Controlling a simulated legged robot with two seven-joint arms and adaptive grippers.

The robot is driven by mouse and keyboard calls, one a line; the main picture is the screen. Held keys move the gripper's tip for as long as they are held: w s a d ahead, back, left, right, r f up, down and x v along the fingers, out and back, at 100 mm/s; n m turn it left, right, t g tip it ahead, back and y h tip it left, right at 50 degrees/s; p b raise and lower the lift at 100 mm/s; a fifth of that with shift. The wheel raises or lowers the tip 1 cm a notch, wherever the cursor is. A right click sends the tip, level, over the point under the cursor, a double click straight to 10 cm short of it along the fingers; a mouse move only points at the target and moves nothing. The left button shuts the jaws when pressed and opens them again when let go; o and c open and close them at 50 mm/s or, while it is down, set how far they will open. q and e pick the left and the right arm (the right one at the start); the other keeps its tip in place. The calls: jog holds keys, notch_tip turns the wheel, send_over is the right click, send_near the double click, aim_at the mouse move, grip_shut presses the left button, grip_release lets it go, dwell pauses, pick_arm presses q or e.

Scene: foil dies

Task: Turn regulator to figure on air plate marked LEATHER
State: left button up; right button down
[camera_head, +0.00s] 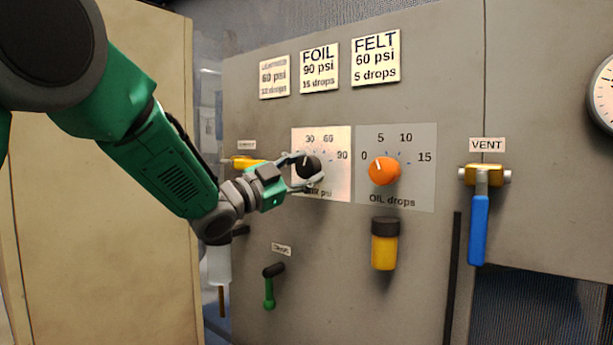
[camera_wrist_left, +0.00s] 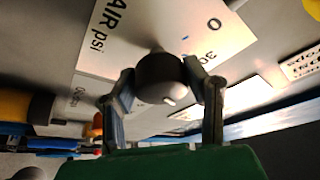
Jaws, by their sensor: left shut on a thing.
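The regulator is a black knob (camera_head: 309,166) on the air plate (camera_head: 338,187) marked "AIR psi", with figures 30, 60 and 90 showing in the head view. My left gripper (camera_head: 305,172) is shut on the knob, one finger on each side. The knob also shows in the left wrist view (camera_wrist_left: 162,80) between the fingers (camera_wrist_left: 165,95), with a white mark on it. Which figure the mark faces is unclear. The leftmost label plate (camera_head: 274,77) reads 60 psi; its washed-out title is hard to read. My right gripper is not in view.
Label plates FOIL (camera_head: 319,66) and FELT (camera_head: 375,59) hang above. An orange oil knob (camera_head: 384,171) is right of the air plate. A yellow handle (camera_head: 245,162) lies close to my left gripper. A green lever (camera_head: 270,290) is below, a blue vent handle (camera_head: 478,230) at right.

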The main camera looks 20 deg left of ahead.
pick_arm(q)
jog(key=shift+m, duration=0.4)
jog(key=o, duration=1.1)
jog(key=shift+o, duration=0.2)
jog(key=shift+s+a+f, duration=0.1)
jog(key=shift+s, duration=0.05)
jog(key=v, duration=1.1)
jog(key=shift+s+a, duration=0.2)
jog(key=shift+a, duration=0.15)
jog(key=shift+f, duration=0.1)
